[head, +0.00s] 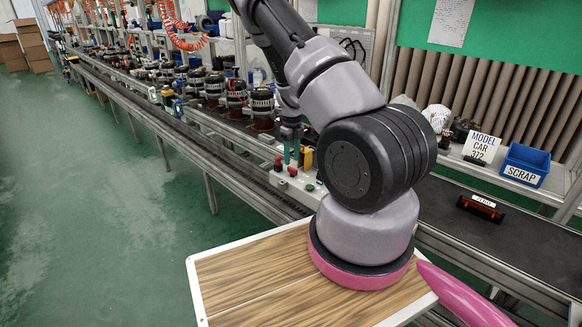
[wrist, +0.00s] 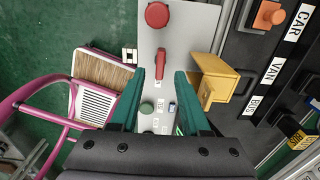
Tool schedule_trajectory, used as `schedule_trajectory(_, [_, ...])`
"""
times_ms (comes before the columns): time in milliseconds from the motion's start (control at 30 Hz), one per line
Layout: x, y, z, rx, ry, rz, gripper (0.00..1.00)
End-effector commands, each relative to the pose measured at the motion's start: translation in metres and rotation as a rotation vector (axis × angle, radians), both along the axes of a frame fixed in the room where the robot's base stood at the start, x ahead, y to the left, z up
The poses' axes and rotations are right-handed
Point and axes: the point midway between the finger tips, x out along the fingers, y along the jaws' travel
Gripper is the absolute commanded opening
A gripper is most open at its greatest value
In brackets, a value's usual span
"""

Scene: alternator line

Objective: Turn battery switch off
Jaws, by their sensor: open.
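A light grey control panel (wrist: 190,45) fills the middle of the wrist view and also shows in the head view (head: 298,186). It bears a red lever-like switch handle (wrist: 160,65), likely the battery switch; its label is too small to read. The handle lies lengthwise along the panel. My gripper (wrist: 160,74) is open, its two green fingers on either side of the handle's lower end. I cannot tell whether they touch it or how far above it they are. In the head view my gripper (head: 292,151) is pointing down over the panel, partly hidden by my arm.
A round red button (wrist: 157,14) sits beyond the handle and a green button (wrist: 146,107) nearer. A yellow box (wrist: 212,80) stands close to the right finger. Alternators (head: 262,101) line the bench; a blue scrap bin (head: 525,163) is at right.

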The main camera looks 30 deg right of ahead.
Motion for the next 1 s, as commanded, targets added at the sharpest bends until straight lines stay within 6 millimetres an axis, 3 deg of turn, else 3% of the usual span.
schedule_trajectory(233, [0.000, -0.001, -0.037, 0.000, 0.001, 0.000, 0.46])
schedule_trajectory(633, [0.000, 0.000, -0.046, 0.000, -0.001, 0.002, 0.46])
schedule_trajectory(667, [0.000, 0.000, -0.046, 0.000, -0.001, 0.001, 0.42])
schedule_trajectory(767, [0.000, 0.000, -0.046, 0.000, -0.001, 0.001, 0.04])
schedule_trajectory(800, [0.000, 0.000, -0.046, 0.000, -0.001, 0.001, 0.00])
schedule_trajectory(1000, [0.000, 0.000, -0.046, 0.000, -0.001, 0.004, 0.00])
